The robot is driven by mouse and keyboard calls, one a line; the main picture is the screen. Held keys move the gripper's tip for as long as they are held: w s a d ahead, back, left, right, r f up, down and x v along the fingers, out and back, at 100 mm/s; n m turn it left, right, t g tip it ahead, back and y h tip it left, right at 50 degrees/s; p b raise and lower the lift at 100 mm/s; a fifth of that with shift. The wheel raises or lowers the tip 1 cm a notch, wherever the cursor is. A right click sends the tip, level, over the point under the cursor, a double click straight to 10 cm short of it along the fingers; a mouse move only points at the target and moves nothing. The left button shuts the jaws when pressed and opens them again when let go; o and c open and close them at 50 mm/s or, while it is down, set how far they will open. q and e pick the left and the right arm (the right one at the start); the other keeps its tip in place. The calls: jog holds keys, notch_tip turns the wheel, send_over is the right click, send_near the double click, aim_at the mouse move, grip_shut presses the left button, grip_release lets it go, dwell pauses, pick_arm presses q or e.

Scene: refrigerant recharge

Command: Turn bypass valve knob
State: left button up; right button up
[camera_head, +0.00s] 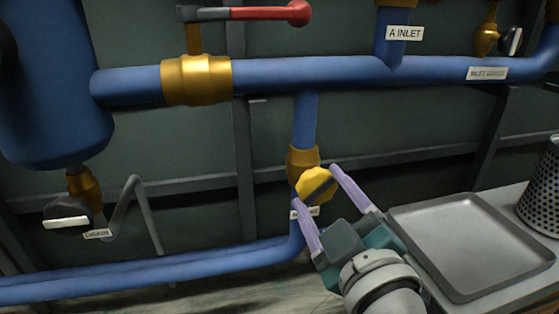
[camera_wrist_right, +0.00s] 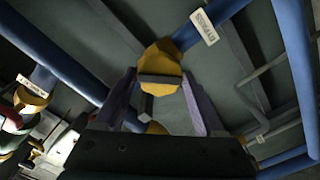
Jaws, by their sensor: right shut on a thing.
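The bypass valve knob (camera_head: 316,187) is a yellow disc with a dark bar across it, on a brass fitting of the short vertical blue pipe in the middle of the head view. In the right wrist view the knob (camera_wrist_right: 164,62) shows with its grey bar, near a BYPASS label (camera_wrist_right: 204,27). My right gripper (camera_head: 314,181) reaches up from below with its two pale purple fingers on either side of the knob, shut on it. The fingers partly cover the label behind it. My left gripper is in neither view.
A brass valve with a red lever (camera_head: 270,13) sits on the upper blue pipe. A drain valve with a white handle (camera_head: 66,220) is at left, below a blue tank (camera_head: 50,90). An empty metal tray (camera_head: 470,240) and a perforated bin (camera_head: 543,190) stand at right.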

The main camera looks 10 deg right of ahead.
dwell(0.3)
jog(key=shift+r+n+p, duration=0.1)
jog(key=shift+n+p, duration=0.4)
jog(key=shift+n, duration=0.1)
jog(key=shift+n+p, duration=0.55)
jog(key=shift+n, duration=1.25)
